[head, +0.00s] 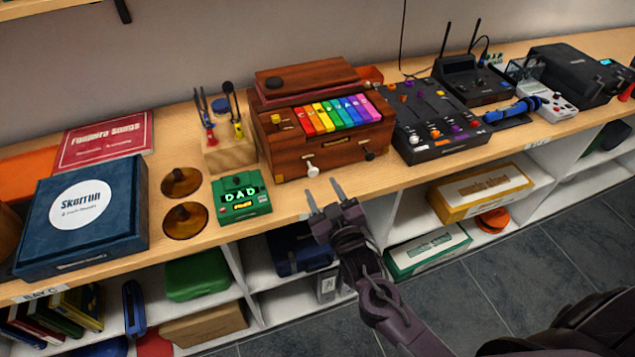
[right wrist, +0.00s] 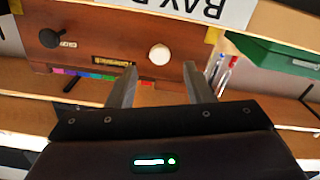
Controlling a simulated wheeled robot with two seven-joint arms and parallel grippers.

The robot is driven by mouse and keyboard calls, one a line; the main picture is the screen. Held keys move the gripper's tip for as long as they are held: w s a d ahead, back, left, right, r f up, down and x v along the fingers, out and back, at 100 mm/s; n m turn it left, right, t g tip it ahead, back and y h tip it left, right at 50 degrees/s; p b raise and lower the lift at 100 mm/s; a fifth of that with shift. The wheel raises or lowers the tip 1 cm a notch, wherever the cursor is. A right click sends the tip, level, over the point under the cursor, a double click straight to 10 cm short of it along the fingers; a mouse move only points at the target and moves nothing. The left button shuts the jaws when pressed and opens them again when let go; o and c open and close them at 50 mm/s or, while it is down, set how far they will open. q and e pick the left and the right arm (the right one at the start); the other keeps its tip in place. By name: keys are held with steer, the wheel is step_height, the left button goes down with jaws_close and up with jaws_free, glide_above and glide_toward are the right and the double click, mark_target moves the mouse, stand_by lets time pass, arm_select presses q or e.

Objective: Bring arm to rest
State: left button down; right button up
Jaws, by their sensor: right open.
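My right gripper (head: 323,193) is open with nothing between its fingers. In the head view it is at the front edge of the wooden shelf top (head: 290,207), just in front of the wooden instrument box (head: 330,147) with rainbow keys. In the right wrist view its two fingers (right wrist: 162,85) are spread apart, and the box's front with a white knob (right wrist: 159,54) and a dark knob (right wrist: 50,38) shows beyond them. My left gripper is in neither view.
A green DAD box (head: 241,198), two brown discs and a blue Skorrun box (head: 82,213) stand left of the gripper. A black mixer panel (head: 440,118) is to the right. Lower shelves hold several boxes, including a white-green one (head: 428,250).

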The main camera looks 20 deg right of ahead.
steer(key=shift+s, duration=0.65)
